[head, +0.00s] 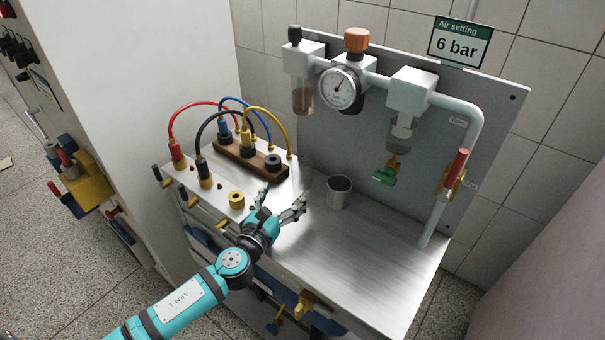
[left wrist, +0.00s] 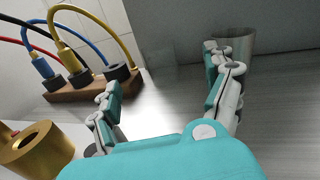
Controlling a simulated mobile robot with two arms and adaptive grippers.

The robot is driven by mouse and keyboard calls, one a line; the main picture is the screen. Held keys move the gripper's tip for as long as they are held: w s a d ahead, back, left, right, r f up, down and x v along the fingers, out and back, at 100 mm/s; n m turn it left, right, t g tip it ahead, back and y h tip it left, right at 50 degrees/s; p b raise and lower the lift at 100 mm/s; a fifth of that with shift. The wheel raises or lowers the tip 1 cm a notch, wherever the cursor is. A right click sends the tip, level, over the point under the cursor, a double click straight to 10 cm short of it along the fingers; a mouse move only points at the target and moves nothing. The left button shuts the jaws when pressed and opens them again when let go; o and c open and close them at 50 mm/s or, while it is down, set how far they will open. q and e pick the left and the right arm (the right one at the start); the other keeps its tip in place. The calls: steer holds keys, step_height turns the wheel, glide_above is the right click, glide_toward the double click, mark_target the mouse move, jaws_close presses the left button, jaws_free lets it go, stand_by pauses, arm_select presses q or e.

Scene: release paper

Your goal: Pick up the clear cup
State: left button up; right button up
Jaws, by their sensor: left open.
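A grey, glassy-looking cup (head: 339,192) stands upright on the metal bench top, below the pipework. My left gripper (head: 283,197) is open and empty, low over the bench to the left of the cup, with a gap between its fingers and the cup. In the left wrist view my open left gripper (left wrist: 162,78) shows bare bench between its fingers. The cup (left wrist: 237,42) shows there at the upper right, partly hidden behind the right finger. My right gripper is in neither view.
A wooden block (head: 240,160) with plugs and coloured cables stands behind my left gripper. A brass ring (head: 236,200) lies to its left. A green-handled valve (head: 385,176) hangs beside and above the cup. A red-handled pipe (head: 442,200) stands at right. The bench front right is clear.

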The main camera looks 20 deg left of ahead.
mark_target(298, 175)
arm_select(q)
steer(key=w, duration=0.5)
steer(key=shift+w+d, duration=0.35)
steer(key=shift+d, duration=0.05)
steer(key=w, duration=0.5)
steer(key=shift+w+d+r, duration=0.2)
steer(key=shift+w+d, duration=0.05)
steer(key=shift+w, duration=0.05)
steer(key=shift+s, duration=0.1)
steer(key=c, duration=1.1)
